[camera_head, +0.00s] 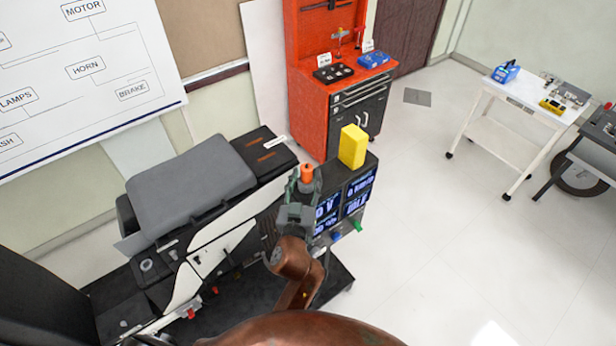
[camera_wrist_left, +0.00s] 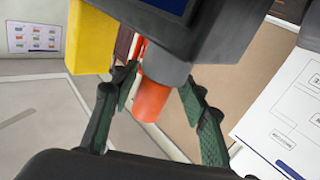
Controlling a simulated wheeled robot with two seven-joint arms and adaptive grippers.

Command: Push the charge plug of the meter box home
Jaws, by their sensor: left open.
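The meter box (camera_head: 328,176) is dark, with lit blue screens on its front, and stands at the end of the grey-seated rig. It fills the top of the left wrist view (camera_wrist_left: 215,40). The orange charge plug (camera_head: 306,171) shows at the box's left side; in the left wrist view the plug (camera_wrist_left: 152,98) extends from a grey round collar (camera_wrist_left: 165,66). How deep it sits cannot be told. My left gripper (camera_head: 301,190) is open at the plug. Its fingers (camera_wrist_left: 159,82) stand on either side of the plug and collar; contact is unclear. My right gripper is not seen.
A yellow block (camera_head: 353,146) sits on the meter box; it also shows in the left wrist view (camera_wrist_left: 90,40). Blue (camera_head: 336,236) and green (camera_head: 358,225) parts stick out below the screens. A red tool cabinet (camera_head: 310,105) stands behind.

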